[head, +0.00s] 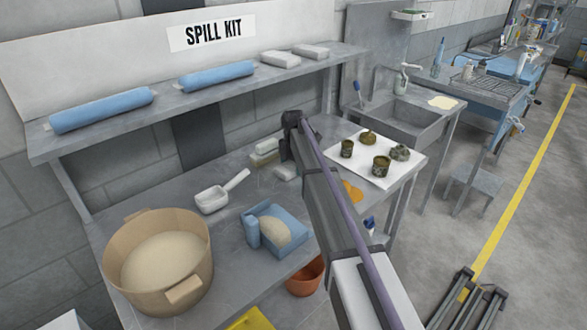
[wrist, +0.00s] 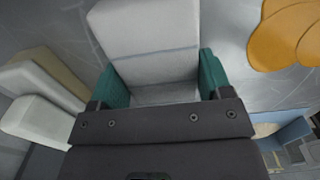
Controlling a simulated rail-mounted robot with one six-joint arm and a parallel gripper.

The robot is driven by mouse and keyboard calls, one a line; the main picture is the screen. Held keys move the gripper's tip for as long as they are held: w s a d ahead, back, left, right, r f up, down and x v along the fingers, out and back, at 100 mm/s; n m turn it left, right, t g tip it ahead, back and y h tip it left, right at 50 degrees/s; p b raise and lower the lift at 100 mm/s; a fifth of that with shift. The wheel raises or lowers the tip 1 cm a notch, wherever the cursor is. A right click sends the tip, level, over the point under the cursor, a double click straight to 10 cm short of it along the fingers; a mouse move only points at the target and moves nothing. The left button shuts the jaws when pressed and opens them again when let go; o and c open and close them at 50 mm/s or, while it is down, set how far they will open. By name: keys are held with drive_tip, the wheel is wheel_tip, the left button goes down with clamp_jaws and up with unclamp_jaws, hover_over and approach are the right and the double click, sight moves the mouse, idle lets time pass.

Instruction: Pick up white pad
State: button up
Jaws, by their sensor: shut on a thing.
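A white pad (wrist: 145,40) lies between the two teal fingertips of my gripper (wrist: 157,78) in the wrist view. The fingers are shut on its sides, and the dark gripper body hides its near end. I cannot tell whether the pad touches the bench. More pale pads (head: 264,147) sit beside it, and they also show at the left of the wrist view (wrist: 40,122).
Orange cloths (wrist: 285,35) lie right of the gripper. A white tray (head: 372,172) with several dark parts is beyond my arm. A scoop (head: 213,199), a blue holder (head: 287,217) and a tan tub (head: 125,262) stand on the bench. A shelf (head: 120,133) with blue rolls overhangs the back.

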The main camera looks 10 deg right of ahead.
drive_tip(key=shift+c, duration=0.9)
